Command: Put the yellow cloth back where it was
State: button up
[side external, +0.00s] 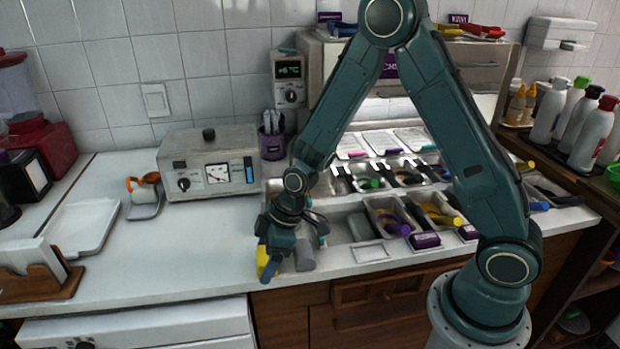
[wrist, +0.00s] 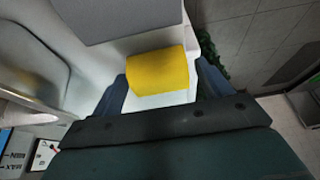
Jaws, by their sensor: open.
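The yellow cloth (side external: 263,256) is at the front edge of the white counter in the side view, partly hidden by my gripper (side external: 267,266). In the wrist view, the yellow cloth (wrist: 158,72) looks like a small rounded roll on a white surface. My gripper's blue fingers stand open, one on each side of the cloth. A gap shows on the right side; on the left the finger is close, and I cannot tell whether it touches.
A grey item (side external: 305,254) lies just right of my gripper. Topping trays (side external: 388,216) stand further right. A grey box with a dial (side external: 210,165) stands behind. The counter to the left (side external: 180,250) is clear. The floor shows beyond the counter edge in the wrist view.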

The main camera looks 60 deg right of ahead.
jog(key=shift+r, duration=0.1)
jog(key=v, duration=1.2)
dwell(0.8)
jog(key=s+d+r+m+t+h, duration=0.1)
jog(key=s+d+r+m, duration=0.1)
jog(key=s+r+m, duration=0.2)
jog(key=s+d+r+m+t+h, duration=0.1)
jog(key=s+r+m, duration=0.4)
jog(key=s+r, duration=0.5)
jog(key=s+d+h, duration=0.1)
jog(key=s+d, duration=0.1)
jog(key=s, duration=0.4)
jog(key=shift+r, duration=0.2)
